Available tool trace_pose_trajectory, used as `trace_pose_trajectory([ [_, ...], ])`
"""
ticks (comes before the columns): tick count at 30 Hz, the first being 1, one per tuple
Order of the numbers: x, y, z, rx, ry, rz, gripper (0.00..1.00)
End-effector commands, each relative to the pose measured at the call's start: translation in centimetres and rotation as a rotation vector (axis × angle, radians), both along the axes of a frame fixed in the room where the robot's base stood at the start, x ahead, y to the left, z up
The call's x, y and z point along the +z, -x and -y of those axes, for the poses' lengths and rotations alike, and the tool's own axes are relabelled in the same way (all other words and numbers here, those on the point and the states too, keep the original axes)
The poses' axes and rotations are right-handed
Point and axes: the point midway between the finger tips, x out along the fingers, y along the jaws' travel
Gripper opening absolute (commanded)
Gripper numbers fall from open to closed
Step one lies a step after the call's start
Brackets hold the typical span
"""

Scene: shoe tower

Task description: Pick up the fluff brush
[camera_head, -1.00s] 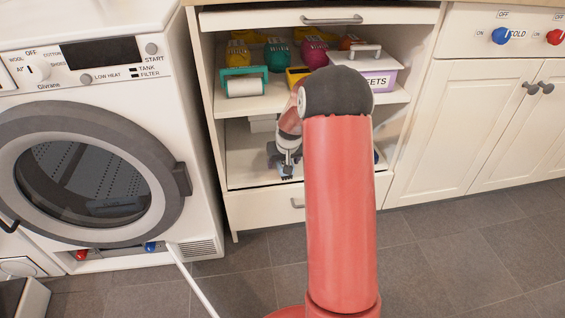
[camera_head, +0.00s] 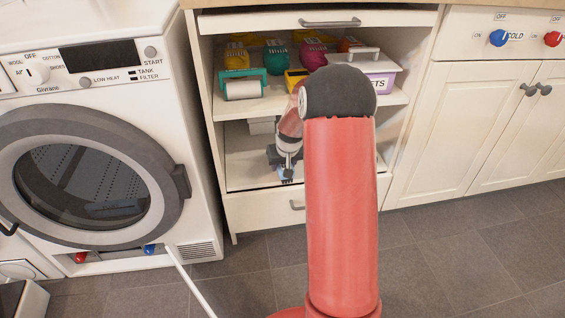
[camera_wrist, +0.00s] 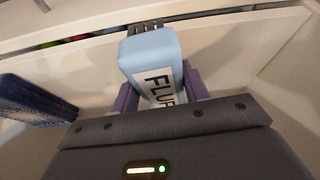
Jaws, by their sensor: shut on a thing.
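The fluff brush (camera_wrist: 150,50) is a light blue block with a white label reading "FLU" and part of another letter. Dark bristles or prongs show at its far end in the wrist view. My gripper (camera_wrist: 157,88) is shut on it, with a purple finger on each side. In the head view my gripper (camera_head: 285,160) is low in the open cabinet, at the front of the lower compartment. Only a small pale blue bit of the brush shows there, and my arm hides much of that compartment.
A dark blue object (camera_wrist: 35,100) lies left of the brush in the wrist view. The shelf above (camera_head: 265,104) holds a teal-framed roller (camera_head: 243,88), several coloured bags and a lilac basket (camera_head: 377,83). A washer-like machine (camera_head: 95,150) stands left.

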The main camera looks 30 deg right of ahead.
Motion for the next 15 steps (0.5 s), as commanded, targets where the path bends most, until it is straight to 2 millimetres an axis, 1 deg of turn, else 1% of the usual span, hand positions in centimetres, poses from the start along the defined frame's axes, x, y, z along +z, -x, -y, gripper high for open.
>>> trace_pose_trajectory([
  [15, 0.1, 10.2, -2.0, -0.002, 0.0, 0.0, 0.21],
])
